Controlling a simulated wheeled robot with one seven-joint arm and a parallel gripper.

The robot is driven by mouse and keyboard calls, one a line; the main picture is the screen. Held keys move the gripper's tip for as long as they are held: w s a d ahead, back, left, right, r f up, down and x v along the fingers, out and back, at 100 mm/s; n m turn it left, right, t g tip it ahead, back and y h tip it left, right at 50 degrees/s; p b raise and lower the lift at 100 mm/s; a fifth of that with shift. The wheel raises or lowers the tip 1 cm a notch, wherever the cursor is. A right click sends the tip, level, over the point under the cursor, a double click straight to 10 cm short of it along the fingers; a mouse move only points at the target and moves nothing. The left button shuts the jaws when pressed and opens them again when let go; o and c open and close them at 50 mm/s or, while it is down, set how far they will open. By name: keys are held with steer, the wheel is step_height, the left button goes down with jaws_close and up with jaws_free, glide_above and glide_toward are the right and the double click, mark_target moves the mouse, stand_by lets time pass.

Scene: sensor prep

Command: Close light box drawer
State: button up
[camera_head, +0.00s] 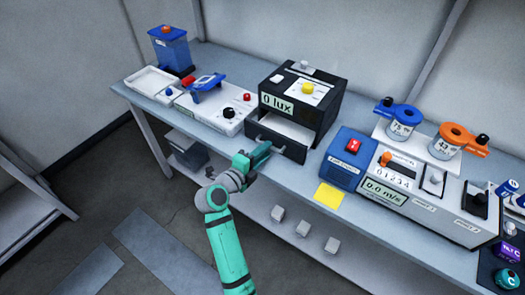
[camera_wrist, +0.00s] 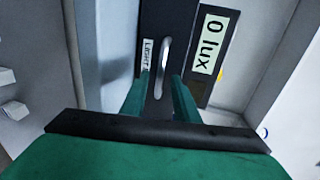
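The light box (camera_head: 325,112) is a black case on the bench with a "0 lux" label, which also shows in the wrist view (camera_wrist: 213,42). Its drawer (camera_head: 284,128) is pulled out at the front, with a pale inside and a dark front panel. A silver handle (camera_wrist: 163,66) is on the drawer front, beside a small "LIGHT" label. My green gripper (camera_head: 264,152) is at the left part of the drawer front. In the wrist view my gripper (camera_wrist: 161,76) is open, its fingers on either side of the handle; contact cannot be told.
A white instrument (camera_head: 222,112) with a blue tool stands left of the light box. A blue unit (camera_head: 347,160) and a yellow note (camera_head: 328,195) are to the right. Small pale cubes (camera_head: 303,228) lie on the lower shelf. The bench (camera_head: 290,175) front edge is below my gripper.

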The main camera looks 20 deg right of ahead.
mark_target(274, 139)
steer(key=shift+w+d+f, duration=0.1)
steer(key=shift+w+d, duration=0.1)
steer(key=shift+w, duration=0.3)
jaws_close()
steer(key=x, duration=0.2)
steer(key=r+x, duration=0.1)
steer(key=x, duration=0.5)
steer(key=shift+d+r, duration=0.2)
steer(key=shift+r, duration=0.1)
steer(key=shift+w+d, duration=0.1)
steer(key=shift+r, duration=0.1)
jaws_free()
steer(key=shift+d, duration=0.15)
